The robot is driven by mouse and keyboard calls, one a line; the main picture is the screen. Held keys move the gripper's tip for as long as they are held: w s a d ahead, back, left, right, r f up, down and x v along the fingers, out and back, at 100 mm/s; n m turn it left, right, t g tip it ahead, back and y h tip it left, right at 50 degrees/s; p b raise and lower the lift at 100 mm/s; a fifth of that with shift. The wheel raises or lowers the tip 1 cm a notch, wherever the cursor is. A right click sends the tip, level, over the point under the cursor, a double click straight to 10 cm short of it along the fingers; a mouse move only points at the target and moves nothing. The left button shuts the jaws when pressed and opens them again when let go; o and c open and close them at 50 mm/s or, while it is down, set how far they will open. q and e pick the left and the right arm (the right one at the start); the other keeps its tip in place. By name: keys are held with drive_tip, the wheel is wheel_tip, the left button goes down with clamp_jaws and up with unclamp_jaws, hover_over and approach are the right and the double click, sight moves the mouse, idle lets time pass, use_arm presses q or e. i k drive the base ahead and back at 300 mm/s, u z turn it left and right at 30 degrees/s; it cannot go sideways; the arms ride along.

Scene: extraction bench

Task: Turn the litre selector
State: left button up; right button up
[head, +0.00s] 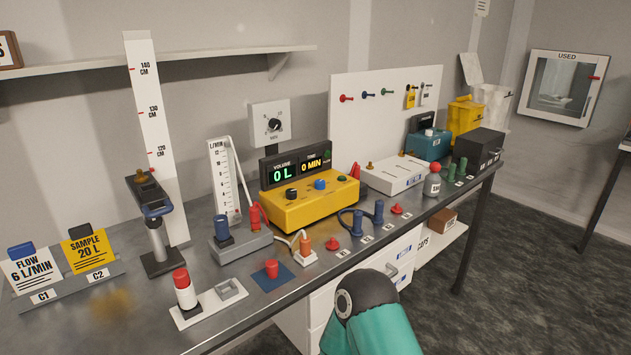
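A yellow control box (305,207) stands mid-bench. Its display (297,168) reads VOLUME 0 L in green and TIME 0 MIN in yellow. A black knob (291,194) sits on the box top at the left, below the volume reading, and a blue knob (320,184) sits to its right. Which one is the litre selector I cannot read from labels. The SAMPLE card (87,247) reads 20 L, and the FLOW card (32,269) reads 6 L/MIN. Neither gripper is in view; only a teal and black link of my arm shows at the bottom.
A wall plate with a black dial (274,125) is behind the box. A flow scale (224,180) and tall height scale (153,120) stand left. Red, blue and orange fittings (332,243) line the front edge. A white unit (393,174) is at right.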

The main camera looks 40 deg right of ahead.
sight(319, 183)
drive_tip(key=z, duration=0.65)
drive_tip(key=i, duration=0.15)
drive_tip(key=u, duration=2.7)
drive_tip(key=k, duration=2.35)
drive_tip(key=u, duration=1.5)
drive_tip(key=i, duration=0.1)
drive_tip(key=z, duration=3.05)
drive_tip(key=i, duration=1)
drive_tip(key=u, duration=0.05)
